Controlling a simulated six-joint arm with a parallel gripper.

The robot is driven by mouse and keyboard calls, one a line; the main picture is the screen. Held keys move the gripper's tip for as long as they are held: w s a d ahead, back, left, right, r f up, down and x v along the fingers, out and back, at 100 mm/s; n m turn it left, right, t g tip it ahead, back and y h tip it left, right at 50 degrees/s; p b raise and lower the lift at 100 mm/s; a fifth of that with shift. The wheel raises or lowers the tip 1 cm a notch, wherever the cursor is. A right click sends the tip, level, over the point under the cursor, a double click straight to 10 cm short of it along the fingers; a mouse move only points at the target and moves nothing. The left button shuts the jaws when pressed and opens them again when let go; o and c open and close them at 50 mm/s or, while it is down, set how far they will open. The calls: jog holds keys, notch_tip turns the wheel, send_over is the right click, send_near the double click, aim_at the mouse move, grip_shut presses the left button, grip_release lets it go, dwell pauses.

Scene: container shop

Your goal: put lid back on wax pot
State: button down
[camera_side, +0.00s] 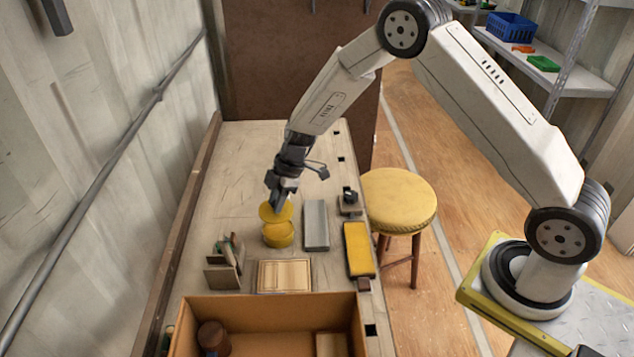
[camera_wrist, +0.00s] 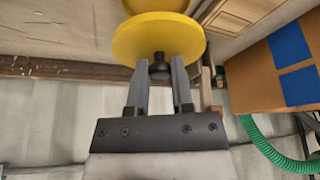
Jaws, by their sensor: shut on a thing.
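The yellow lid (camera_side: 268,214) hangs from my gripper (camera_side: 276,199), just above and slightly behind the yellow wax pot (camera_side: 279,236) on the bench. In the wrist view my gripper (camera_wrist: 159,75) is shut on the dark knob at the middle of the lid (camera_wrist: 130,40). The lid looks tilted in the side view. Part of the wax pot (camera_wrist: 155,5) shows beyond the lid at the top of the wrist view. The pot's inside is hidden. I cannot tell if lid and pot touch.
A grey block (camera_side: 316,225) and a yellow-topped block (camera_side: 358,249) lie right of the pot. A holder with tools (camera_side: 222,268), a wooden board (camera_side: 285,276) and a cardboard box (camera_side: 270,305) stand nearer the camera. The bench behind the gripper is clear.

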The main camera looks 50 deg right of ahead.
jog(key=shift+f, duration=2.65)
jog(key=shift+f, duration=0.2)
dwell(0.3)
grip_release()
dwell(0.5)
jog(key=shift+r, duration=0.15)
jog(key=shift+r, duration=3.35)
jog(key=shift+c, duration=0.2)
